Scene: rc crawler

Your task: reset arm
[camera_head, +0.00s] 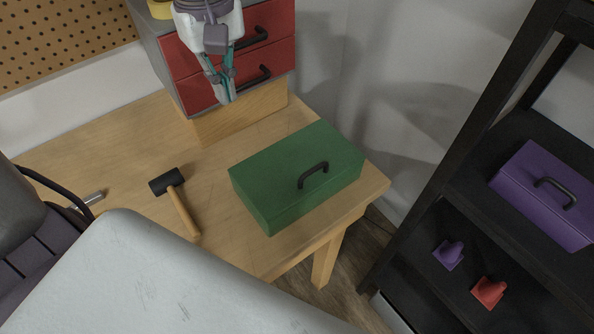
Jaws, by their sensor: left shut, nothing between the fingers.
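My left gripper (224,97) is at the top of the view, fingers pointing down in front of the red drawer cabinet (182,58). Its fingers are shut with nothing between them. It hides part of the drawer fronts; I cannot tell whether it touches them. My right gripper is out of view.
A green toolbox (265,172) sits on the wooden workbench (130,135) near its right end. A black-headed mallet (179,203) and a metal object (93,198) lie left of it. A black shelf (462,198) at right holds a purple toolbox (520,190) and small purple and red items.

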